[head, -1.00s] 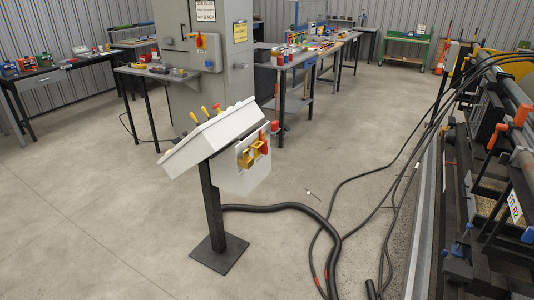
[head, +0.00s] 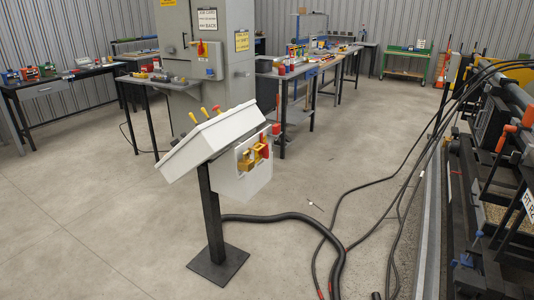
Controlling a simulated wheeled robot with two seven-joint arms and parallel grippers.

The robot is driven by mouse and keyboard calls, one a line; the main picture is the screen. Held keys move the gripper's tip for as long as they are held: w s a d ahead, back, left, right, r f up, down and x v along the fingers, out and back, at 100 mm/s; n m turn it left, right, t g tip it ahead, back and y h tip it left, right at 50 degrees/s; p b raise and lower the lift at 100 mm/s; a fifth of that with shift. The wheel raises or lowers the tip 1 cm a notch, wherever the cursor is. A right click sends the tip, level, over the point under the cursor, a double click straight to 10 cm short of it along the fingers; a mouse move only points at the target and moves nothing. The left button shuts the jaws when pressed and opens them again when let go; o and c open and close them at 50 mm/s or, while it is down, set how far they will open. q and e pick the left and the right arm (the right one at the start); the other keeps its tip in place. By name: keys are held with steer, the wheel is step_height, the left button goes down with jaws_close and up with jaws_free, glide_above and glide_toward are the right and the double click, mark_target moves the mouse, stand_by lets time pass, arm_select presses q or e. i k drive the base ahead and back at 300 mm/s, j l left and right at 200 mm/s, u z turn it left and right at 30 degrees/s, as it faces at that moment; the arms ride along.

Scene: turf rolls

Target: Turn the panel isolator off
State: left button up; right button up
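A grey cabinet (head: 240,72) stands at the back, left of centre. It carries a small red handle (head: 200,48) on its front, beside a grey box (head: 213,60); this may be the panel isolator, and its position is too small to read. Nearer, a white sloped control console (head: 208,140) stands on a black post, with several yellow and red levers on top. Its right side holds yellow brackets (head: 245,163) and a red part (head: 264,146). I cannot tell which fitting is the isolator. Neither of my grippers is in view.
Black cables (head: 345,215) run over the floor from the console to the machine (head: 500,170) on the right. The console's square base plate (head: 218,266) sits on the floor. Workbenches (head: 80,72) line the back. The floor at left front is clear.

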mark_target(265, 152)
steer(key=u, duration=0.75)
steer(key=i+z, duration=0.25)
steer(key=i, duration=0.25)
steer(key=i+l+z, duration=0.15)
steer(key=i+z, duration=0.3)
steer(key=i+j+z, duration=0.1)
steer(key=i+z, duration=0.3)
steer(key=i, duration=0.15)
steer(key=i+j+z, duration=0.2)
steer(key=i+z, duration=0.6)
steer(key=i, duration=0.4)
steer(key=i+j+z, duration=0.1)
steer(key=i+z, duration=0.25)
steer(key=i, duration=0.4)
steer(key=i+z, duration=0.3)
steer(key=i, duration=0.9)
steer(key=u, duration=1.55)
steer(key=i, duration=0.05)
